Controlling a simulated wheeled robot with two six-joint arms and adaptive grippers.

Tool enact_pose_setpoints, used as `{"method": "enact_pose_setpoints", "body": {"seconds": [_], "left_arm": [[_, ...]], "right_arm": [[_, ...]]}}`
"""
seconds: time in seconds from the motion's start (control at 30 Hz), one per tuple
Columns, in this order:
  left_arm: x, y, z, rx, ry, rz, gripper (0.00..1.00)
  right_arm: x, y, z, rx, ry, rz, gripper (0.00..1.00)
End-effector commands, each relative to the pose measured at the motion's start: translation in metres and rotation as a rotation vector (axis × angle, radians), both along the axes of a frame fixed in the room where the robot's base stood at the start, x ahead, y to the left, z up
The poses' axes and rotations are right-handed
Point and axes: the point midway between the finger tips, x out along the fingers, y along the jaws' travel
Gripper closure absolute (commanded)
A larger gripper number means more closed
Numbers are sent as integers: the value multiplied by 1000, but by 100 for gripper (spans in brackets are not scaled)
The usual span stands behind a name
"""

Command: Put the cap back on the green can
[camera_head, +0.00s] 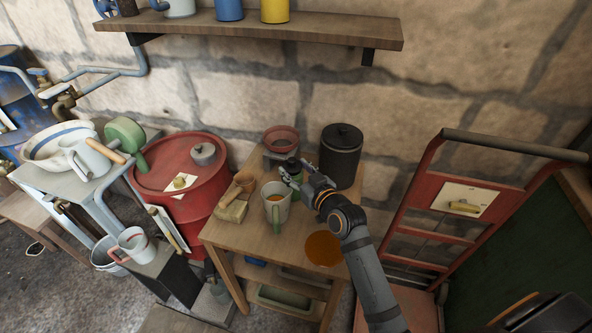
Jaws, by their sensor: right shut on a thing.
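A small dark cap (292,165) shows at the top of the green can (296,184), near the back middle of the small wooden table. My right gripper (291,174) reaches in from the lower right and is shut on the cap. The fingers hide much of the can, and I cannot tell whether the cap is seated on it or just above it. My left gripper is not in view.
On the wooden table (229,236), a grey mug (276,205) stands in front of the can. A black lidded canister (341,155) and a reddish bowl (282,139) stand behind. An orange round patch (323,248) lies front right. A red drum (160,165) stands left, a red hand truck (425,235) right.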

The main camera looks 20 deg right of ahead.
Motion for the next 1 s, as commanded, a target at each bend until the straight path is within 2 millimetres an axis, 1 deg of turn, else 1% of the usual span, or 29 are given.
{"method": "enact_pose_setpoints", "body": {"seconds": [0.03, 0.13, 0.17, 0.3, 0.33, 0.63, 0.67, 0.77, 0.83, 1.0], "left_arm": [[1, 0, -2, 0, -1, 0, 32], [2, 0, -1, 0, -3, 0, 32], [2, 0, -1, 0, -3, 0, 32], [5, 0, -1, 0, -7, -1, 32], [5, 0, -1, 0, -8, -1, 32], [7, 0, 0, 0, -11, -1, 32], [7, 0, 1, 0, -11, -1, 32], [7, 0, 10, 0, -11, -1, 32], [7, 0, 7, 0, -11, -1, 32], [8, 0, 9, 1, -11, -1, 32]], "right_arm": [[0, 0, -5, -2, 7, 1, 67], [0, 0, -6, -2, 8, 1, 67], [0, 0, -6, -3, 9, 1, 46], [-1, 0, -7, -3, 12, 1, 27], [-1, 0, -8, -3, 13, 1, 25], [-1, 0, -8, -5, 15, 2, 25], [-1, 0, -7, -5, 15, 2, 25], [-1, 0, 8, -4, 14, 1, 25], [-14, -3, 5, -7, 15, 1, 25], [-58, -12, 14, -11, 13, 3, 25]]}}
